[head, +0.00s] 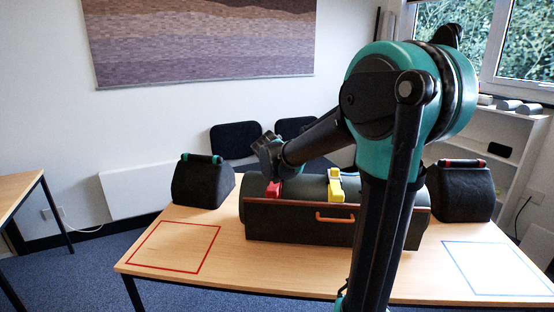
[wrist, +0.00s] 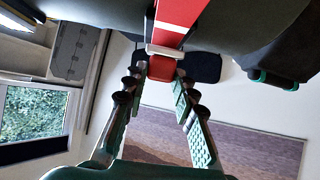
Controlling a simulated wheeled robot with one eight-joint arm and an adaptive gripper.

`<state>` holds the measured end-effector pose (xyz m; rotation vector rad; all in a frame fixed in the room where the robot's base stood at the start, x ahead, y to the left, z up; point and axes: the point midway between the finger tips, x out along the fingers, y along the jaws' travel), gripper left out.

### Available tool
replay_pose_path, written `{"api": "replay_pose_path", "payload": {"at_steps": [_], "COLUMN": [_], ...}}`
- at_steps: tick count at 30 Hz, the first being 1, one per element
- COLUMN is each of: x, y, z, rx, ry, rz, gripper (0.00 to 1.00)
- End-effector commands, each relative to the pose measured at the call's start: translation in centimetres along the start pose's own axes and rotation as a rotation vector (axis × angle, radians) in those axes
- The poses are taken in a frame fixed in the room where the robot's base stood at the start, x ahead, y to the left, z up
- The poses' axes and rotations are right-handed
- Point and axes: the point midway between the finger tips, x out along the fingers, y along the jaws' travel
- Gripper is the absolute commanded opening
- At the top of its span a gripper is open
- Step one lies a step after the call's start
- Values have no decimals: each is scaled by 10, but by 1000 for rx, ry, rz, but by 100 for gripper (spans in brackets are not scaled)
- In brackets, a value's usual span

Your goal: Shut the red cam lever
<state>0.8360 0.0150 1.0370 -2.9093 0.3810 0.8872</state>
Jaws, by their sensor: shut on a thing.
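The red cam lever (head: 273,189) is at the left end of the dark padded box on the table. In the wrist view a red piece (wrist: 186,14) runs down past a pale crossbar to a red end (wrist: 162,69) between my fingertips. My gripper (head: 270,170) reaches down onto the lever from above and is shut on it; its two fingers also show in the wrist view (wrist: 161,76). How far the lever is tilted is hard to tell.
The box has an orange handle (head: 335,216) and a yellow lever (head: 336,186) to the right. Dark wedges with a green-topped handle (head: 202,180) and a red-topped one (head: 462,188) stand either side. The red-outlined square (head: 165,258) and blue-outlined square (head: 495,268) are empty.

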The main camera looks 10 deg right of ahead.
Motion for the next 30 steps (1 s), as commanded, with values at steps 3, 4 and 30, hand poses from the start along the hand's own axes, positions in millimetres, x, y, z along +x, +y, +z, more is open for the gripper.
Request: {"api": "replay_pose_path", "payload": {"at_steps": [3, 4, 30], "x": [0, 0, 0], "y": [-1, -1, 0], "z": [5, 6, 11], "rx": [-1, -2, 0], "ry": [52, 63, 121], "rz": [-1, -1, 1], "gripper": [0, 0, 48]}}
